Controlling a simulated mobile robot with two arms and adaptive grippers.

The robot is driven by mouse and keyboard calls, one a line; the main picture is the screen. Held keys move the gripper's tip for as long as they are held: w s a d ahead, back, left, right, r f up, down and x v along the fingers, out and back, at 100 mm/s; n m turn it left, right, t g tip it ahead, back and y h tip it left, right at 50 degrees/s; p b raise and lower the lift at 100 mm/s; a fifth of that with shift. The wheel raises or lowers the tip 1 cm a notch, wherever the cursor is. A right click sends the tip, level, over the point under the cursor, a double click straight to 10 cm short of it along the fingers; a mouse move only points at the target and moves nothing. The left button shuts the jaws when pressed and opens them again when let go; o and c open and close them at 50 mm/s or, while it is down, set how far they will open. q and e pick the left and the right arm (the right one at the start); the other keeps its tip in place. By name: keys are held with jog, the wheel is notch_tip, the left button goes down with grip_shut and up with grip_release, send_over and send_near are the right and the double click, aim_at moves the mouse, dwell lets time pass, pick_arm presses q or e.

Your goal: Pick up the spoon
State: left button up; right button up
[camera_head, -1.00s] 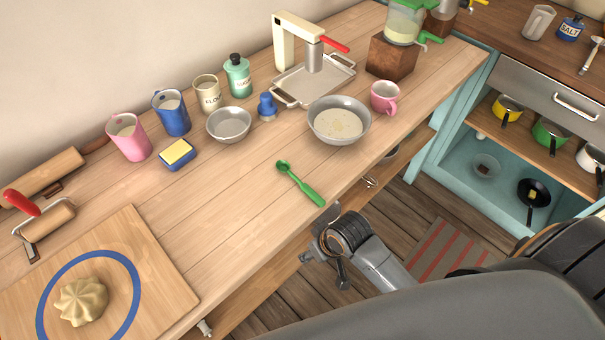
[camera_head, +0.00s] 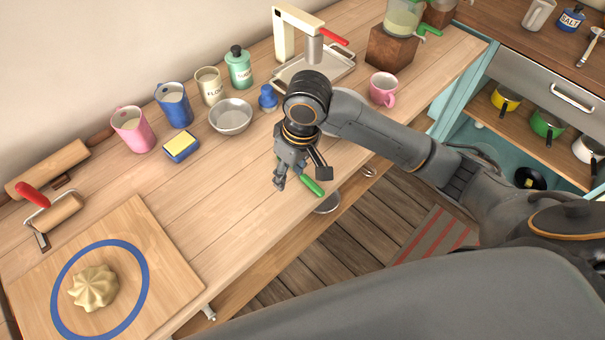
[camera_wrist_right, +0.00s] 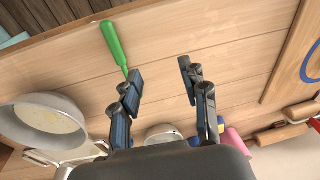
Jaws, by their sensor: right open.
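The green spoon (camera_head: 313,187) lies on the wooden counter near its front edge. In the head view my right gripper hides most of it, and the handle end shows. My right gripper (camera_head: 299,180) is over the counter, pointing down beside the spoon, open and empty. In the right wrist view the spoon's handle (camera_wrist_right: 112,42) shows outside the jaws, beyond the left finger of the open gripper (camera_wrist_right: 161,75). The spoon's other end is hidden behind that finger. My left gripper is not in view.
A bowl of batter (camera_wrist_right: 45,120), largely hidden in the head view, stands near the spoon. A pink cup (camera_head: 383,90), metal bowl (camera_head: 230,117), sponge (camera_head: 181,146) and dough board (camera_head: 165,245) share the counter. Another spoon (camera_head: 590,48) lies at far right.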

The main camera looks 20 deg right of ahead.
jog(key=w+d+r+m+h, duration=0.1)
jog(key=w+d+r+h, duration=0.15)
jog(key=d+r, duration=0.25)
jog(key=p, duration=0.1)
send_over(308, 180)
jog(key=shift+g+y, duration=0.4)
jog(key=shift+y, duration=0.05)
notch_tip(308, 180, down, 8)
jog(key=shift+f, duration=0.1)
jog(key=shift+f+p, duration=0.55)
jog(key=shift+f, duration=0.05)
notch_tip(308, 180, down, 4)
jog(key=shift+r+p, duration=0.2)
jog(key=shift+p, duration=0.45)
jog(key=shift+d+f, duration=0.1)
jog(key=shift+f, duration=0.3)
jog(key=shift+c, duration=0.2)
grip_shut()
